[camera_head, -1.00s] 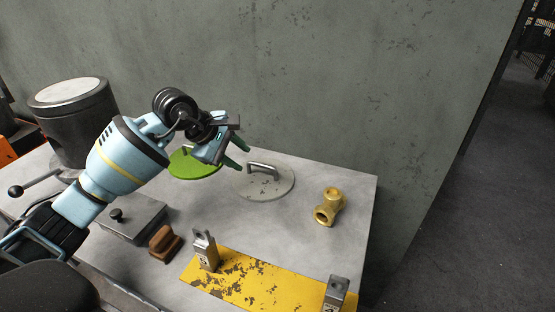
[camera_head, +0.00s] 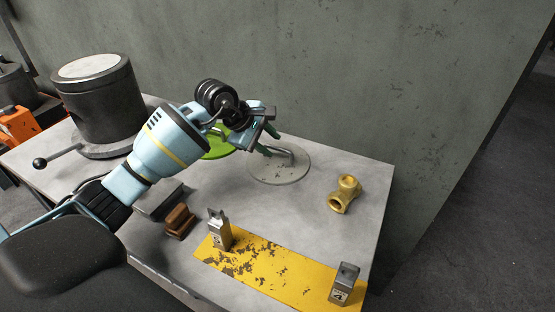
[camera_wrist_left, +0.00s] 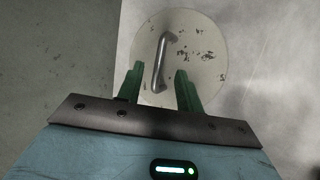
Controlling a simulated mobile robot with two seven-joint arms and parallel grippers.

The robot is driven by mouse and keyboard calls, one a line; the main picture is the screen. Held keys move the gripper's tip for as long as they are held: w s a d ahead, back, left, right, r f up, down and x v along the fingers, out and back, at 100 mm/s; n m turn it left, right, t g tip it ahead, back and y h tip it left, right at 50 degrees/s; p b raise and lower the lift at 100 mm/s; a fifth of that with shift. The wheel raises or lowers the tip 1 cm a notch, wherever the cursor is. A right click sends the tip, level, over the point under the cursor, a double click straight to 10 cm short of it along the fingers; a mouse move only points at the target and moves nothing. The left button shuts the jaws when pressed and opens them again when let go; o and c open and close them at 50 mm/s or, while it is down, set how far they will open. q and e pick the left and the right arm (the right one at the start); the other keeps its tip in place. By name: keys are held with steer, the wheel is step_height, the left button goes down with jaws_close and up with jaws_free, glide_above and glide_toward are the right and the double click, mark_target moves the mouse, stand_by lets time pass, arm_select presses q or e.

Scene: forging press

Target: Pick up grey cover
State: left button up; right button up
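The grey cover (camera_head: 287,174) is a flat round disc with chipped paint and a metal bar handle, lying on the table near the wall. It also shows in the left wrist view (camera_wrist_left: 205,68), with its handle (camera_wrist_left: 161,62) standing up in the middle. My left gripper (camera_head: 271,142) is open beside the handle, its green fingers pointing at it. In the left wrist view the two fingertips (camera_wrist_left: 159,70) stand apart, with the lower end of the handle showing between them. I cannot tell whether they touch it. My right gripper is not in view.
A green disc (camera_head: 216,148) lies left of the cover, partly behind my arm. A brass pipe fitting (camera_head: 344,194) is to the right. A yellow plate (camera_head: 262,272), brown block (camera_head: 179,221) and dark cylinder (camera_head: 98,103) are also on the table (camera_head: 300,220). The wall rises close behind.

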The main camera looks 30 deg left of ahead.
mark_target(277, 148)
arm_select(q)
steer(key=shift+x, duration=1.55)
steer(key=shift+r, duration=0.1)
jaws_close()
steer(key=shift+w+r, duration=0.1)
